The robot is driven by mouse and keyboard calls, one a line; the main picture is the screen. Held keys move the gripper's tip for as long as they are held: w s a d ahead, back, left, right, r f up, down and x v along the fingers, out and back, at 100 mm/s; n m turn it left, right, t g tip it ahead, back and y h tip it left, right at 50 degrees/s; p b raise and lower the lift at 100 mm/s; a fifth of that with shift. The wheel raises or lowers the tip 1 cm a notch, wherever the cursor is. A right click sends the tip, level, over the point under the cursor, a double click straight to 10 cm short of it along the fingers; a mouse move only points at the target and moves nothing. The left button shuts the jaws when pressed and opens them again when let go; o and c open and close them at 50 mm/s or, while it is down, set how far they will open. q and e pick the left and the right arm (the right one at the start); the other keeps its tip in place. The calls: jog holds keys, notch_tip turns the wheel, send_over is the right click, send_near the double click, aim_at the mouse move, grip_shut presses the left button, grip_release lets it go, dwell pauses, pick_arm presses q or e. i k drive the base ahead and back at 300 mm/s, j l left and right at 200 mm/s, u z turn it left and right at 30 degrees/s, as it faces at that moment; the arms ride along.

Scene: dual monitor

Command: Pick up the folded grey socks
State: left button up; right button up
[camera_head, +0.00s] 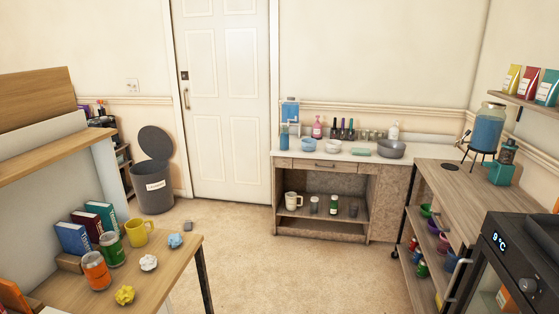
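I cannot make out folded grey socks for certain. A small dark grey item (188,226) shows just past the far edge of the wooden desk (172,272) at the lower left. It is too small to tell what it is, or whether it lies on the floor or at the desk's edge. Neither of my grippers is in view.
On the desk are a yellow mug (138,233), cans, books and crumpled blue, white and yellow balls. A grey bin (154,190) with its lid up stands by the white door (222,100). A counter (335,152) and shelves stand right. Carpet (285,270) between is clear.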

aim_at(187, 225)
jog(key=i+l, duration=0.15)
jog(key=i, duration=0.5)
jog(key=i+l, duration=0.15)
jog(key=i, duration=0.45)
jog(key=i+l, duration=0.1)
jog(key=i, duration=0.55)
jog(key=i+j+u, duration=0.1)
jog(key=i+u, duration=0.65)
jog(key=i+l+u, duration=0.1)
jog(key=i+u, duration=0.4)
jog(key=i, duration=0.2)
jog(key=i+l, duration=0.2)
jog(key=l, duration=0.15)
jog(key=i+l, duration=0.2)
jog(key=i+l+u, duration=0.1)
jog(key=l, duration=0.35)
jog(key=i, duration=0.1)
